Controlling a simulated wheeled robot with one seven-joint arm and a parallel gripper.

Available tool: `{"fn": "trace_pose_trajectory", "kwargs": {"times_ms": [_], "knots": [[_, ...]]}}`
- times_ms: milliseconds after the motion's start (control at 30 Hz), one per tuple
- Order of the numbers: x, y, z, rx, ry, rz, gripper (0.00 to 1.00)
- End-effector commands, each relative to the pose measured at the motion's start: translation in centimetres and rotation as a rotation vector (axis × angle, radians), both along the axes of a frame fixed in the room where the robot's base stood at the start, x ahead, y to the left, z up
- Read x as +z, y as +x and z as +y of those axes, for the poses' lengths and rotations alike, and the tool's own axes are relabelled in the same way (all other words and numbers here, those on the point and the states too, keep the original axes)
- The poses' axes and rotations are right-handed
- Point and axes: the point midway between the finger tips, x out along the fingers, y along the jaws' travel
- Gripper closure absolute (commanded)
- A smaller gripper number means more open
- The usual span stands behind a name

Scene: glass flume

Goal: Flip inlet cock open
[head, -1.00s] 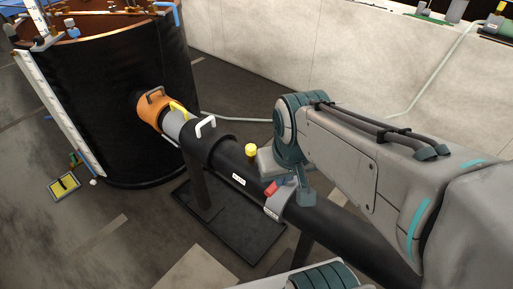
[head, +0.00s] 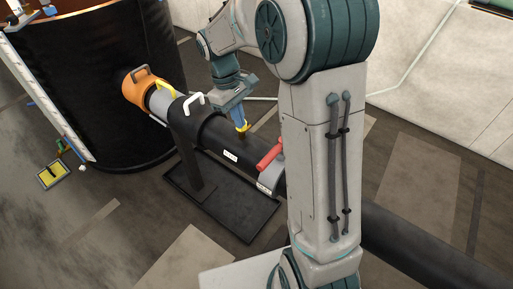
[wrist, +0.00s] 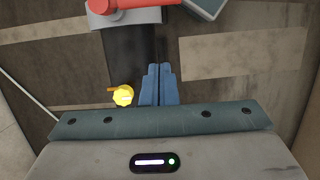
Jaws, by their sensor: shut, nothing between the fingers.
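A thick black pipe (head: 215,136) runs from the tank to the lower right. On it are a red lever (head: 270,157) with a grey mount and a small yellow knob (head: 243,128); I cannot tell which is the inlet cock. My gripper (head: 239,119) is over the pipe, its blue fingers pointing down beside the yellow knob. In the wrist view the shut, empty fingers (wrist: 158,84) lie just right of the yellow knob (wrist: 122,96); contact is unclear. The red lever (wrist: 128,4) lies across the top there. My arm hides part of the pipe beyond the lever.
A black tank (head: 95,90) stands at the left, joined to the pipe by an orange collar (head: 141,85). A dark stand base (head: 225,210) is below.

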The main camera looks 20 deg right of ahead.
Motion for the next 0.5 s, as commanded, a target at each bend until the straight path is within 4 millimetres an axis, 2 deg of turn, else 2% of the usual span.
{"fn": "trace_pose_trajectory", "kwargs": {"times_ms": [367, 500], "knots": [[-0.2, 0.1, 0.0, 0.004, -0.001, 0.004, 1.00], [-1.1, -0.1, -0.2, 0.003, -0.001, 0.006, 1.00]]}}
